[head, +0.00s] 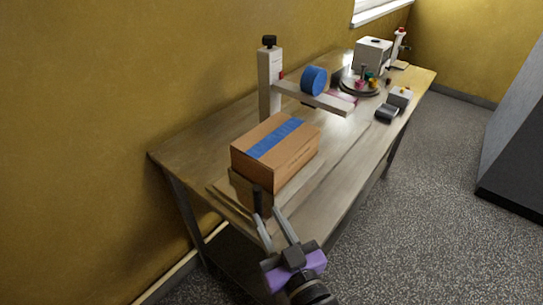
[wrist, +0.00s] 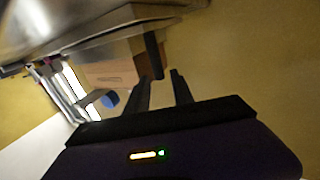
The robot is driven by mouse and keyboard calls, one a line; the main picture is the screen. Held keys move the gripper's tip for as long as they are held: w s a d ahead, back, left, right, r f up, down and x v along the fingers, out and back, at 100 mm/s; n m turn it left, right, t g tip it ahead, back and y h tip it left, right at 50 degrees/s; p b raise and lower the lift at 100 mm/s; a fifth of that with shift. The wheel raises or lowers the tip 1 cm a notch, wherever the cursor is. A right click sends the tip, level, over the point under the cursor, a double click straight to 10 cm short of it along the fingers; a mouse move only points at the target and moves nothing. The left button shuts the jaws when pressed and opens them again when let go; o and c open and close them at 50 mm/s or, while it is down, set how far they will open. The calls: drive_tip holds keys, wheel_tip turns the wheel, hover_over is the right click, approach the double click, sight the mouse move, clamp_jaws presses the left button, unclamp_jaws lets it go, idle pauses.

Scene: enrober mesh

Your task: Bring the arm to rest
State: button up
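My gripper (head: 267,212) is at the near end of the workbench, low in the head view. Its two fingers point up and towards the bench, spread apart with nothing between them. In the wrist view, my gripper (wrist: 160,76) also shows its dark fingers apart with an empty gap.
A cardboard box (head: 287,164) with blue tape sits on the wooden bench (head: 195,147), near its end. A post with an arm holds a blue roll (head: 314,80) behind it. Several small items stand farther back. The speckled floor (head: 430,220) to the right is clear.

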drive_tip(key=s+d+f+m+h, duration=0.1)
drive_tip(key=s+d+h, duration=0.1)
drive_tip(key=s+d, duration=0.5)
drive_tip(key=s+d+f+m+g+h, duration=0.1)
drive_tip(key=s+d, duration=0.6)
drive_tip(key=s, duration=0.7)
drive_tip(key=s+d+f+m+h, duration=0.1)
drive_tip(key=s+d+m+h, duration=0.2)
drive_tip(key=s+d, duration=0.4)
drive_tip(key=s+h, duration=0.1)
drive_tip(key=s, duration=0.3)
drive_tip(key=shift+s+g+h, duration=0.2)
drive_tip(key=shift+g+h, duration=0.1)
